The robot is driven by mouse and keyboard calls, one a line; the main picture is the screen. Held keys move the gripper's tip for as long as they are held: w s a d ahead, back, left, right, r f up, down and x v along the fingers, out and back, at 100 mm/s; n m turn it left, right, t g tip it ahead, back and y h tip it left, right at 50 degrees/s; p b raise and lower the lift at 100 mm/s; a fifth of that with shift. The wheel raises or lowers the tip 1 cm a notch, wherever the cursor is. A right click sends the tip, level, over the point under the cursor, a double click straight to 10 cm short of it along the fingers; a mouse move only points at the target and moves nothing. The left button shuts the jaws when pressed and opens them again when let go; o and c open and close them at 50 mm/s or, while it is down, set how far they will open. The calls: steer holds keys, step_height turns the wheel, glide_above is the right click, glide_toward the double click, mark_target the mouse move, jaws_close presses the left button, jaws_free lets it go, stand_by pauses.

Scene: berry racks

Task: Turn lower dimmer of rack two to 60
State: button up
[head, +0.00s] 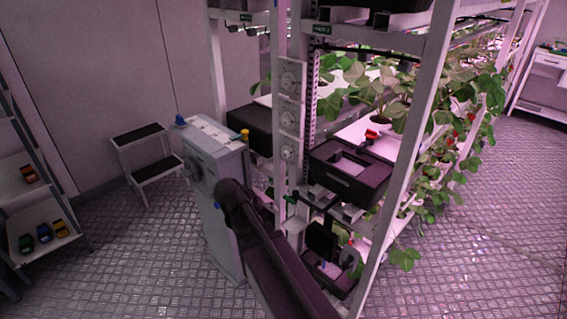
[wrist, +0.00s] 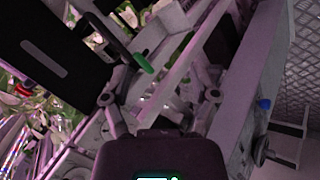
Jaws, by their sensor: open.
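Three pale dimmers with round knobs sit one above another on the rack's front post in the head view: the upper (head: 289,76), the middle (head: 288,117) and the lower dimmer (head: 287,152). Their settings are too small to read, and so is the rack's number. My gripper (wrist: 162,97) is open in the wrist view, its fingers spread with no object held between them. Pale rack beams and a green-tipped part (wrist: 145,63) lie beyond it. I cannot pick out a dimmer in the wrist view. In the head view my dark arm reaches up in front of the rack's lower part.
A grey cabinet (head: 222,175) with a side wheel stands left of the post. A black tray (head: 349,175) juts out right of it; strawberry plants (head: 380,95) fill the rack. A step stool (head: 150,160) and shelf (head: 50,239) stand left. Floor is clear at right.

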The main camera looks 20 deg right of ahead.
mark_target(284, 155)
steer(key=w+r+m+t+h+b, duration=0.1)
steer(key=w+r+t+h+b, duration=0.1)
steer(key=w+h, duration=0.3)
steer(key=w+d+r+m+t+h+b, duration=0.1)
steer(key=w+r+h+b, duration=0.3)
steer(key=w, duration=0.4)
steer(key=shift+r+m+t+h+b, duration=0.3)
steer(key=shift+r+t+h+b, duration=0.15)
steer(key=shift+r+t, duration=0.15)
steer(key=shift+d, duration=0.25)
steer(key=x, duration=1.3)
steer(key=shift+w+d+f, duration=0.1)
steer(key=shift+d+f, duration=0.05)
steer(key=shift+d, duration=0.1)
jaws_close()
